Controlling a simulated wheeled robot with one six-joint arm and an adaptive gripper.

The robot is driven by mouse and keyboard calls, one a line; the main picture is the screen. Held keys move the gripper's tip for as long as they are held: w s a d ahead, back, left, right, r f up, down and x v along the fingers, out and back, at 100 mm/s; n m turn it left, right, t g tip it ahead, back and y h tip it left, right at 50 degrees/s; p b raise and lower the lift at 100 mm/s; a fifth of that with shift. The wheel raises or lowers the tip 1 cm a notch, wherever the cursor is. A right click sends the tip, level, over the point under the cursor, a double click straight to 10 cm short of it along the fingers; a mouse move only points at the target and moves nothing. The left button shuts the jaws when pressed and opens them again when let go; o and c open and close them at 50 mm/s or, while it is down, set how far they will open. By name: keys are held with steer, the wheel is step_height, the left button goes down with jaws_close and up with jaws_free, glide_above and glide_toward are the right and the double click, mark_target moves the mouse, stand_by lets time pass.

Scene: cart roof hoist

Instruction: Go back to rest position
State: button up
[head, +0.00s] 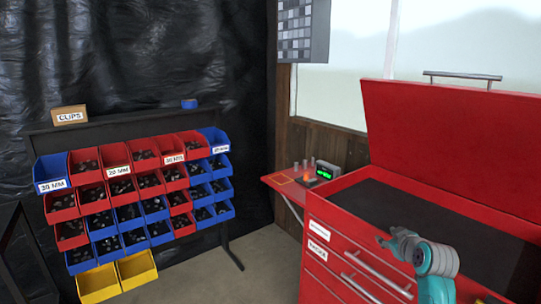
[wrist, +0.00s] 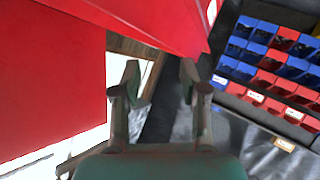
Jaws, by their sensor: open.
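My gripper (wrist: 160,78) is open in the wrist view, with its two fingers apart and nothing between them. In the head view my teal arm is at the lower right, in front of the red tool cart (head: 330,245), with the gripper end (head: 386,242) pointing left. The cart's red lid (head: 450,140) stands raised, with a metal handle (head: 462,76) on its top edge. The lid also fills the left of the wrist view (wrist: 50,80). Whether the gripper touches the cart cannot be told.
A rack of red, blue and yellow bins (head: 140,180) stands at the left, with a CLIPS box (head: 69,115) on top. A small red side shelf (head: 283,187) carries a device with a green display (head: 327,171). Floor (head: 262,262) is clear between rack and cart.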

steer(key=s+a+f+m, duration=0.1)
steer(key=s+a+f, duration=0.2)
steer(key=s+f, duration=0.5)
steer(key=s+a+f+m, duration=0.1)
steer(key=s+a+f, duration=0.4)
steer(key=f, duration=0.4)
steer(key=s+a+f+m, duration=0.15)
steer(key=s+f, duration=0.25)
steer(key=s, duration=0.5)
steer(key=s+a+f, duration=0.2)
steer(key=s+f, duration=0.2)
steer(key=s, duration=0.5)
steer(key=s+a+r+t, duration=0.1)
steer(key=s+a, duration=0.1)
steer(key=s, duration=0.7)
steer(key=s+a, duration=0.2)
steer(key=s, duration=0.7)
steer(key=s+a+r+m, duration=0.1)
steer(key=s+r, duration=1)
steer(key=s, duration=0.4)
steer(key=shift+s+a+t, duration=0.3)
steer(key=shift+t, duration=0.1)
